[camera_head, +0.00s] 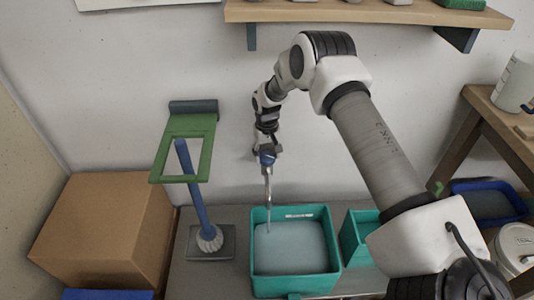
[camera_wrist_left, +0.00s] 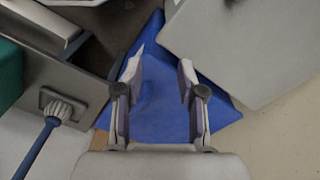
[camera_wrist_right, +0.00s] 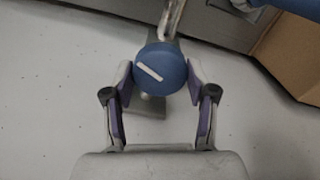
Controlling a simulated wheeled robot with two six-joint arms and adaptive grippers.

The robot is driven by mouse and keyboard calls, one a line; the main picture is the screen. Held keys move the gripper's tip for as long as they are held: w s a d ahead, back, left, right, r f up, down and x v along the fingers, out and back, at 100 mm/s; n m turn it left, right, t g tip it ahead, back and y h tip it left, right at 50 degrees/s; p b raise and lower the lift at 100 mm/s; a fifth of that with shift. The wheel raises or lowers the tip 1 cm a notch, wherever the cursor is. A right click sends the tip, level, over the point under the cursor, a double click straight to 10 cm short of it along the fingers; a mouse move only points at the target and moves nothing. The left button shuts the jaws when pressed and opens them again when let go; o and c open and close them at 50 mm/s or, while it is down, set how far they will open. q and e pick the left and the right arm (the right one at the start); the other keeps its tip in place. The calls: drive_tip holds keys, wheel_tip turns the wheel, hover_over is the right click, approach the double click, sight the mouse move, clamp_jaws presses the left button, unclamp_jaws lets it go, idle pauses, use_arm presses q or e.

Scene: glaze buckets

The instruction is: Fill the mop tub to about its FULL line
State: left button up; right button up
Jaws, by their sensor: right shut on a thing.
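The teal mop tub (camera_head: 334,262) stands on the grey bench below the tap, with grey-blue liquid (camera_head: 290,250) inside. A pale label (camera_head: 299,216) shows at its back inner wall, too small to read. A thin metal spout (camera_head: 268,188) points down over the tub, and its lower end reaches towards the liquid; I cannot tell spout from stream there. My right gripper (camera_head: 266,150) is shut on the round blue tap knob (camera_wrist_right: 160,68), whose white mark lies slanted. My left gripper (camera_wrist_left: 160,70) is open and empty above a blue surface (camera_wrist_left: 160,110).
A second teal container (camera_head: 352,248) stands right of the tub, partly behind my right arm. A brush with a blue handle (camera_head: 191,185) and a green frame (camera_head: 157,163) are to the left, beside a cardboard box (camera_head: 100,225). A wooden shelf (camera_head: 370,14) hangs above.

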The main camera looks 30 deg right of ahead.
sight(267, 156)
drive_tip(key=n, duration=0.5)
idle(0.7)
drive_tip(key=o, duration=1.2)
drive_tip(key=shift+c, duration=0.2)
wheel_tip(267, 156, up, 8)
drive_tip(key=shift+f, duration=0.25)
